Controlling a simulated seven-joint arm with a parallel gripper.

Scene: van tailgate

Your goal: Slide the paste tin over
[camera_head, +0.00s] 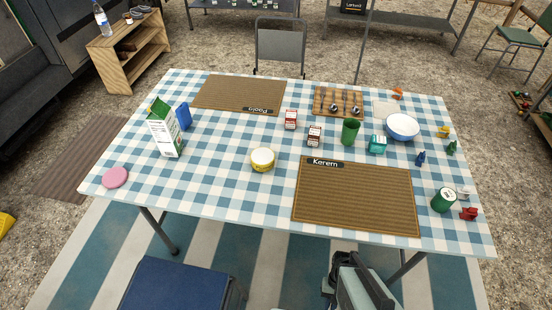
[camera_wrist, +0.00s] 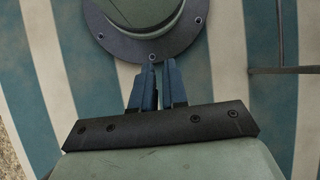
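A round yellow tin with a white lid (camera_head: 262,159) stands upright near the middle of the table, left of the Kerem mat. A green tin with a pale lid (camera_head: 443,200) stands near the right edge, just past that mat. No readable label tells which of the two is the paste tin. My gripper shows in the wrist view (camera_wrist: 158,68), its two blue fingers close together with nothing held between them. It is away from both tins, over the striped ground rug, and neither tin shows in the wrist view. My folded arm shows at the table's front edge in the head view.
The Kerem mat (camera_head: 355,200) and Paola mat (camera_head: 238,94) lie on the checked table. A green-and-white carton (camera_head: 165,130), small boxes (camera_head: 314,136), green cup (camera_head: 350,132) and white-and-blue bowl (camera_head: 402,127) stand around. The cloth left of the yellow tin is clear.

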